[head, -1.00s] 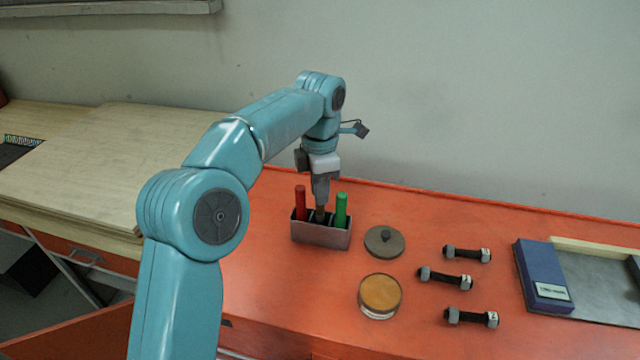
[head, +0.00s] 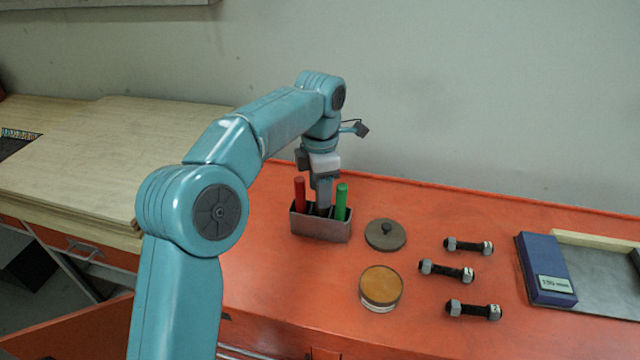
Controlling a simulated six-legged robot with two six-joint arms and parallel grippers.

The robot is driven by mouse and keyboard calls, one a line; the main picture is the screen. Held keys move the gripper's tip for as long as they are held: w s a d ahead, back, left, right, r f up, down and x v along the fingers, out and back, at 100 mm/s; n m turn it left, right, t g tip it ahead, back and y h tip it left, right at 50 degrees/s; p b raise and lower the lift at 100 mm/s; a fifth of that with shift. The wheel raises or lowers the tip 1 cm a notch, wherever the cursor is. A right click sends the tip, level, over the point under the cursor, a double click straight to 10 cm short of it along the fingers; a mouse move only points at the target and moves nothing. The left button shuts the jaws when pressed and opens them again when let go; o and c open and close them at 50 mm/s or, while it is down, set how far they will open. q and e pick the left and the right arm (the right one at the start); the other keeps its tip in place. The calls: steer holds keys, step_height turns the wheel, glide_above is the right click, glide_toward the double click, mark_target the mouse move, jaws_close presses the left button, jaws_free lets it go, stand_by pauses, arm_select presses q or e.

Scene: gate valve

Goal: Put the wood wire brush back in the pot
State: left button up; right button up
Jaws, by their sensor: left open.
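The grey metal pot (head: 322,230) stands on the orange bench, with a red marker-like stick (head: 300,194) at its left and a green one (head: 342,200) at its right. My left gripper (head: 322,203) points down over the pot's middle, between the two sticks, and is open. A small dark brownish piece shows right under the fingers at the pot's middle slot; it may be the wood wire brush, but the gripper hides most of it. My right gripper is not in view.
A round dark lid (head: 385,235) and a round tin of yellow-brown paste (head: 380,286) stand right of the pot. Several studs with nuts (head: 446,270) lie further right, then a blue box (head: 544,270) by a grey tray. Wooden boards (head: 100,150) lie at left.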

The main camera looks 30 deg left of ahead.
arm_select(q)
step_height(320, 180, up, 8)
steer(key=shift+r+p, duration=0.1)
steer(key=shift+p, duration=1.1)
step_height(320, 180, up, 8)
steer(key=p, duration=0.5)
steer(key=shift+s, duration=0.1)
